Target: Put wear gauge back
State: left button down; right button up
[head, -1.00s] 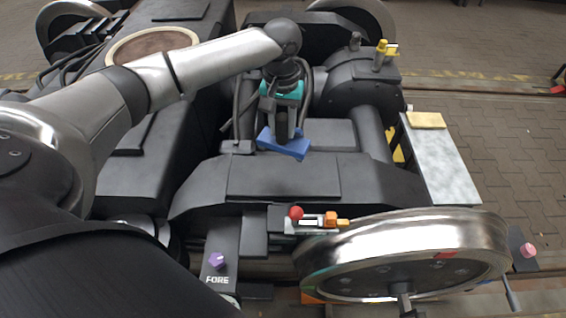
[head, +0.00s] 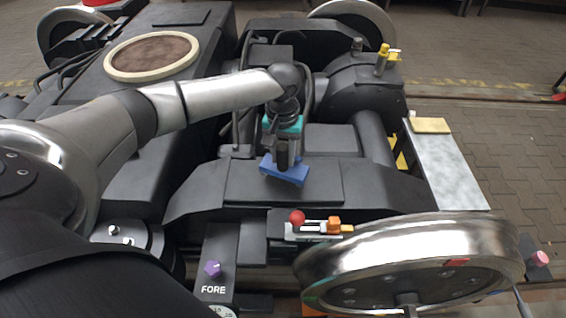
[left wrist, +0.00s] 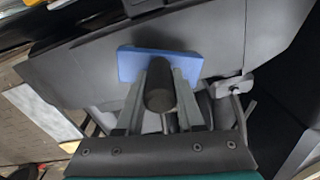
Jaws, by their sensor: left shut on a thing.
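The wear gauge appears to be the blue flat piece (head: 286,174) with a dark round handle; it also shows in the left wrist view (left wrist: 190,64). My left gripper (head: 284,152) points down and is shut on the dark handle (left wrist: 160,86), one finger on each side. The blue plate sits below the fingertips, over the black bogie side frame (head: 320,186). I cannot tell whether it touches the frame. My right gripper is not in view.
A shiny wheel (head: 400,238) stands at the front right. Near it are a red knob (head: 297,218) and an orange block (head: 334,224). A grey slab (head: 443,165) carries a tan block (head: 430,125). A purple knob (head: 212,268) stands by the FORE label.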

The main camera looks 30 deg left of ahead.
pick_arm(q)
jog(key=shift+f+b, duration=0.4)
jog(key=shift+f, duration=0.8)
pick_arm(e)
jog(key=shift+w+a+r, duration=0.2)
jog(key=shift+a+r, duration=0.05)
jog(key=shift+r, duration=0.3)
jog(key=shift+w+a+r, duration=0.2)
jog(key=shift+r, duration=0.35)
pick_arm(q)
jog(key=c, duration=0.5)
grip_release()
jog(key=shift+f, duration=0.15)
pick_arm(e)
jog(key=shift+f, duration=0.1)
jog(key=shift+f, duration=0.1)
